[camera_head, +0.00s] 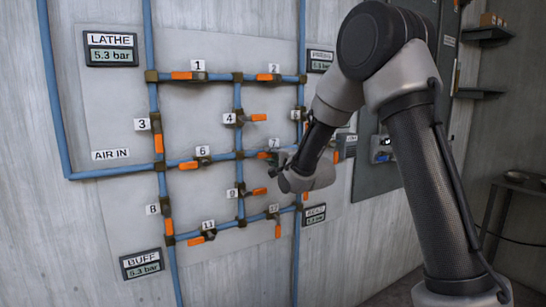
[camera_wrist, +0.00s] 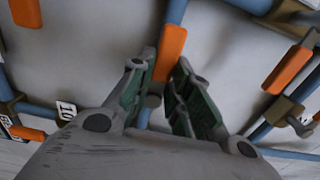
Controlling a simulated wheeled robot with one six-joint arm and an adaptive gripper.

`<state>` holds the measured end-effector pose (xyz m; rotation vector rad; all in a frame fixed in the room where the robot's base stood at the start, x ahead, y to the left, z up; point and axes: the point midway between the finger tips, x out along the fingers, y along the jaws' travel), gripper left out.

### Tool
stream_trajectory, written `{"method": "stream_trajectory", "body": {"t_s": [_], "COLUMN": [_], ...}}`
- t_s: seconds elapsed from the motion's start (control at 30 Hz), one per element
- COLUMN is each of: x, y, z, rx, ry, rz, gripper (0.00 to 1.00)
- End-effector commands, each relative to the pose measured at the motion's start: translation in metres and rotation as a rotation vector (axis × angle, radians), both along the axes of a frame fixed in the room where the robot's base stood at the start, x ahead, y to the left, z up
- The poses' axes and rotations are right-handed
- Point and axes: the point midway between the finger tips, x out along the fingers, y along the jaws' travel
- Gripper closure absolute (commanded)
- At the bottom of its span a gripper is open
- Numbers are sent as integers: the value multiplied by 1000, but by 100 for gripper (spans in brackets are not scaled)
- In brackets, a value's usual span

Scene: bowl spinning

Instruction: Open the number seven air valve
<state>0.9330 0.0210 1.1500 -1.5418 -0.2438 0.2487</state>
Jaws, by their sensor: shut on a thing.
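The number seven label (camera_head: 275,143) is on the wall panel, on the middle pipe row, partly beside my wrist. My gripper (camera_head: 271,159) reaches in from the right at this valve, and its fingers are small and partly hidden there. In the wrist view, my gripper (camera_wrist: 161,66) has its two green-padded fingers on either side of an orange valve handle (camera_wrist: 172,48), shut on its lower end. That handle looks roughly in line with the blue pipe (camera_wrist: 177,10) above it.
Blue pipes (camera_head: 201,78) with several other orange-handled valves surround my gripper, such as valve 4 (camera_head: 256,117) and valve 9 (camera_head: 258,191). Gauges for LATHE (camera_head: 111,55) and BUFF (camera_head: 142,270) both read 5.3 bar. A grey cabinet (camera_head: 368,185) stands behind my arm.

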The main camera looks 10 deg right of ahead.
Motion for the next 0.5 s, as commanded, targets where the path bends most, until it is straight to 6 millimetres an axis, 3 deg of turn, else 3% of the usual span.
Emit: {"method": "stream_trajectory", "body": {"t_s": [0.03,0.13,0.5], "x": [0,0,-3], "y": [-1,-1,-1], "z": [0,0,0], "rx": [2,2,0], "ry": [1,1,-1], "rz": [-2,-2,-1], "gripper": [78,59,59]}}
